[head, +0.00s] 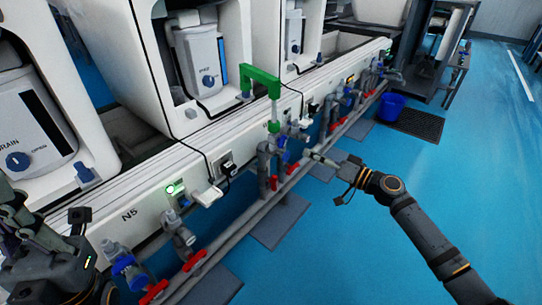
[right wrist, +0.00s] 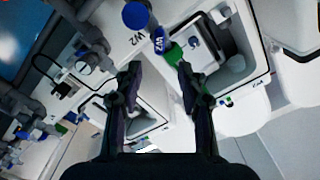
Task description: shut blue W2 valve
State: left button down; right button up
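The W2 label shows in the right wrist view, with a round blue knob (right wrist: 136,15) above it and a blue valve part (right wrist: 160,40) beside it, next to a green pipe end (right wrist: 174,54). In the head view a blue valve (head: 283,141) sits on the grey pipes just below the green pipe (head: 274,100). I cannot tell which blue part is the W2 valve. My right gripper (head: 312,156) points left towards these pipes. In the right wrist view its fingers (right wrist: 160,70) are apart with nothing between them. My left gripper (head: 18,222) is at the left edge, its fingers partly cut off.
Red handles (head: 292,168) stick out from the lower pipes near my right gripper. A blue bucket (head: 391,106) stands farther back. The blue floor (head: 340,255) is free at the right.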

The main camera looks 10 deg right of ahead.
aim_at(286, 141)
jog(key=b+x, duration=0.1)
jog(key=x, duration=0.9)
jog(key=shift+w, duration=0.2)
grip_shut()
